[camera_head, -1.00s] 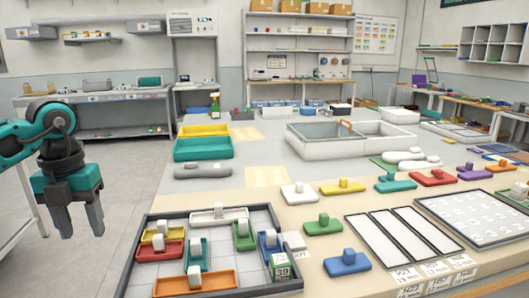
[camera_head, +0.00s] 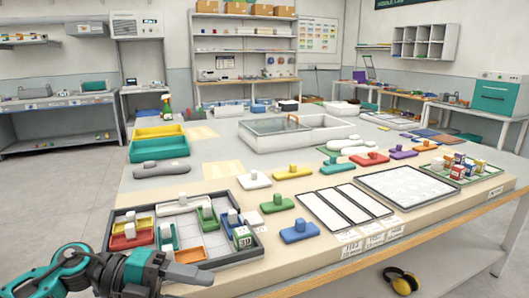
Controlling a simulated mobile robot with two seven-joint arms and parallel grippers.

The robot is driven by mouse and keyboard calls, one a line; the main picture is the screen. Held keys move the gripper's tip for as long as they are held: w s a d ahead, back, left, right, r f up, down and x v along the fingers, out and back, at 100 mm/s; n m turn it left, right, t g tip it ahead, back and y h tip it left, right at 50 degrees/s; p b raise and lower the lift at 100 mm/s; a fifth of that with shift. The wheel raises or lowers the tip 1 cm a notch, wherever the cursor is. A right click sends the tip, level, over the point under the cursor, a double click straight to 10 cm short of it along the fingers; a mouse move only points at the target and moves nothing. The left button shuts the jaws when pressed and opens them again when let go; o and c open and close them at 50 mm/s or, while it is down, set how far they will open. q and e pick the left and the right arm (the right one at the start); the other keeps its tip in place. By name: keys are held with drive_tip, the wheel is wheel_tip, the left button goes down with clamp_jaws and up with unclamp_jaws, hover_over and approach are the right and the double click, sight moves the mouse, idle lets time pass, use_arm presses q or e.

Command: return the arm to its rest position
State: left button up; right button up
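My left gripper (camera_head: 195,274) is at the bottom left, in front of the near edge of the black-rimmed tray (camera_head: 225,258). Its grey fingers point to the right and appear edge-on, so the gap between them is hidden. I see nothing hanging from them. The teal and dark arm (camera_head: 45,282) bends in low from the left edge. My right gripper is out of view.
The tray holds several coloured bins and blocks. A blue handled piece (camera_head: 299,231) and a green one (camera_head: 277,204) lie right of it. White panels (camera_head: 345,207) and a bottle tray (camera_head: 468,168) are farther right. Yellow earmuffs (camera_head: 401,279) are below the table.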

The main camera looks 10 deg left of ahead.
use_arm(q)
wheel_tip(320, 180, down, 7)
drive_tip(key=w+n+t+y, duration=0.2)
drive_tip(key=n+t+y, duration=0.2)
drive_tip(key=n+t, duration=1.2)
drive_tip(key=s+a+f+n+g+y, duration=0.1)
drive_tip(key=s+f+n+g+y, duration=0.2)
drive_tip(key=s+f+n, duration=0.3)
drive_tip(key=s+a+f+n+g+y, duration=0.1)
drive_tip(key=s+f+n+g+y, duration=0.3)
drive_tip(key=f, duration=0.8)
drive_tip(key=s+n+y, duration=0.2)
drive_tip(key=n, duration=0.1)
drive_tip(key=shift+f+p, duration=0.15)
drive_tip(key=shift+p, duration=0.15)
